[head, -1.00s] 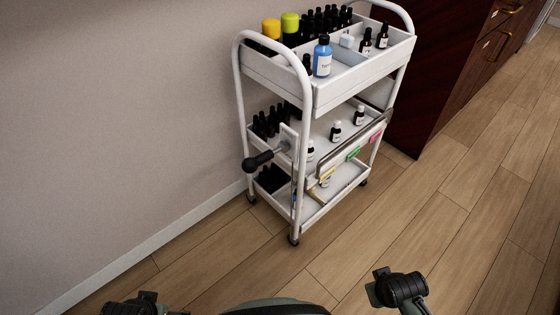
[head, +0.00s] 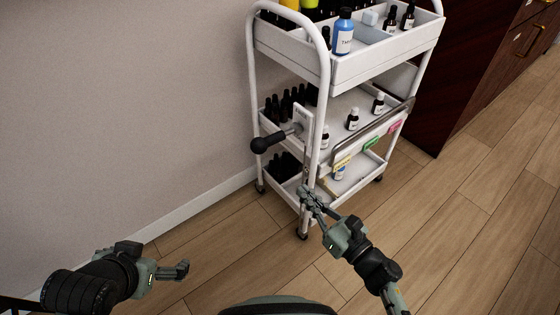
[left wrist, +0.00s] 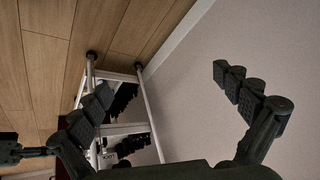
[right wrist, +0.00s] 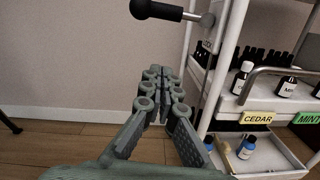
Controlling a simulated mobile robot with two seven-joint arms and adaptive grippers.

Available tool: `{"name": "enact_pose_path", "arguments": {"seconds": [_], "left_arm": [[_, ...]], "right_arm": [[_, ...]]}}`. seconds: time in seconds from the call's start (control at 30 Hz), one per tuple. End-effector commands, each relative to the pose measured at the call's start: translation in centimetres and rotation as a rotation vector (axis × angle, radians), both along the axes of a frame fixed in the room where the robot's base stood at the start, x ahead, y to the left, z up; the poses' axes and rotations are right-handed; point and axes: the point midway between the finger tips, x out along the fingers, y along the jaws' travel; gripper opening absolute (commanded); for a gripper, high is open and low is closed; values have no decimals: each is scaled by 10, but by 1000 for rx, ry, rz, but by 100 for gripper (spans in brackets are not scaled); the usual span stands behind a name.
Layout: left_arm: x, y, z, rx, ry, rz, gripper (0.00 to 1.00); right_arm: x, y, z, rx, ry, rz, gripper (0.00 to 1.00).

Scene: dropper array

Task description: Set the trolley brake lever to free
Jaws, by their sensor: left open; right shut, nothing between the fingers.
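The trolley brake lever (head: 268,142) is a black-knobbed handle on a metal rod. It sticks out to the left from a white plate (head: 302,124) on the trolley's near end, and its knob also shows at the top of the right wrist view (right wrist: 157,9). The white trolley (head: 372,64) has three shelves and stands by the wall. My right gripper (head: 305,192) is shut and empty, in front of the trolley's near post, below and right of the lever. My left gripper (head: 184,270) is open and empty, low at the left, away from the trolley; its fingers also show in the left wrist view (left wrist: 160,85).
Bottles, including a blue one (head: 343,34), stand on the shelves. A rail with coloured labels (head: 371,143) runs along the trolley's right side. A dark wood cabinet (head: 465,75) is behind it. The wall (head: 130,90) is at left; wooden floor is clear in front.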

Motion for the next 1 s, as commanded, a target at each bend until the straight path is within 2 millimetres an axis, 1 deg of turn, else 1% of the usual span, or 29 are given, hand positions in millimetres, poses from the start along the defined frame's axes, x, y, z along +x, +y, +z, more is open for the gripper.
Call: {"name": "enact_pose_path", "arguments": {"seconds": [0.07, 0.17, 0.27, 0.5, 0.6, 0.63, 0.7, 0.77, 0.9, 1.0], "left_arm": [[-1, 0, 2, 1, 1, 0, 100], [-5, 3, 2, 7, 17, 6, 100], [-11, 8, 0, 17, 50, 18, 100], [-29, 21, -5, 42, 132, 48, 100], [-34, 24, -7, 47, 153, 56, 100], [-36, 26, -7, 51, 170, 61, 100], [-42, 33, -18, 59, 221, 76, 100], [-45, 36, -27, 62, 250, 83, 100], [-38, 34, -44, 52, 251, 77, 100], [-36, 34, -50, 50, 251, 75, 100]], "right_arm": [[-1, 7, 0, -32, -29, 25, 0], [6, 13, 2, -38, -36, 30, 0], [20, 23, 4, -36, -35, 28, 0], [63, 53, 7, -33, -33, 27, 0], [80, 66, 7, -33, -32, 27, 0], [81, 66, 14, -35, -33, 26, 0], [82, 65, 26, -36, -33, 26, 0], [83, 65, 32, -36, -31, 26, 0], [85, 65, 41, -35, -31, 25, 0], [86, 66, 44, -34, -30, 27, 0]]}}
